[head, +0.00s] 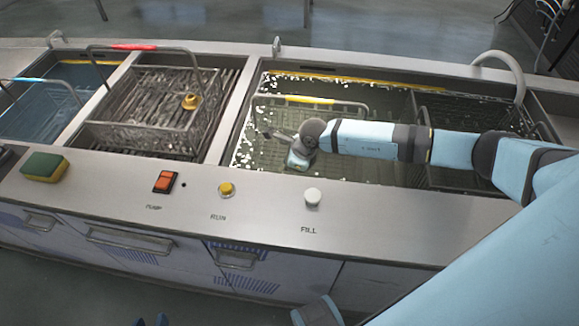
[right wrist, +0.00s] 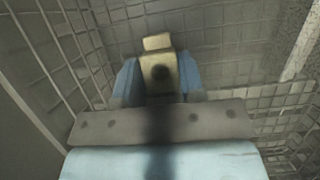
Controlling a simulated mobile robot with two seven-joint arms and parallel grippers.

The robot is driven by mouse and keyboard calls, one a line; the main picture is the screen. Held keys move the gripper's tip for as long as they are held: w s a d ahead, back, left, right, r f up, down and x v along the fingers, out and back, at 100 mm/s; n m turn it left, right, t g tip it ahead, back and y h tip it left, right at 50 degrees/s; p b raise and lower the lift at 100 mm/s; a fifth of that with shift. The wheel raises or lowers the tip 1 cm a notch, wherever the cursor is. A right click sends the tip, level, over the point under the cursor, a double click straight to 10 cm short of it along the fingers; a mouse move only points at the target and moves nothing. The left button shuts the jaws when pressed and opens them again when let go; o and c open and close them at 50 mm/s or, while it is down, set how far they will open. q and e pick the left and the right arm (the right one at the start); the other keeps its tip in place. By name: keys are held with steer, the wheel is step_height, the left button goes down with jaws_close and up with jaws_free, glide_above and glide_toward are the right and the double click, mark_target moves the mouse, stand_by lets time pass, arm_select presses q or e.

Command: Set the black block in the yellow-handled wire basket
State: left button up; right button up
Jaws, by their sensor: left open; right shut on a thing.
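The wire basket with the yellow handle (head: 310,99) sits in the right-hand liquid-filled tank, partly hidden by my right arm. My right gripper (right wrist: 160,78) reaches down at this basket; its fingertips are hidden in the head view. In the right wrist view, its blue fingers are shut on a tan, block-shaped thing (right wrist: 158,62) with a dark round spot. Wire mesh (right wrist: 60,50) surrounds it, in a murky view. I cannot make out a clearly black block. My left gripper (head: 151,320) shows only as two dark blue tips at the bottom edge, apart and empty, away from the tanks.
A red-handled wire basket (head: 135,47) holding a yellow ring-like piece (head: 190,101) stands in the middle tank. A blue-handled one is at far left. A dark mesh basket (head: 450,110) is at right. The front ledge holds a sponge (head: 44,167), an orange switch (head: 165,181) and two knobs.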

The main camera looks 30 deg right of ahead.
steer(key=shift+f, duration=0.1)
steer(key=o, duration=1)
steer(key=shift+o, duration=0.2)
steer(key=shift+r, duration=0.2)
steer(key=v, duration=1.2)
steer(key=shift+p, duration=0.35)
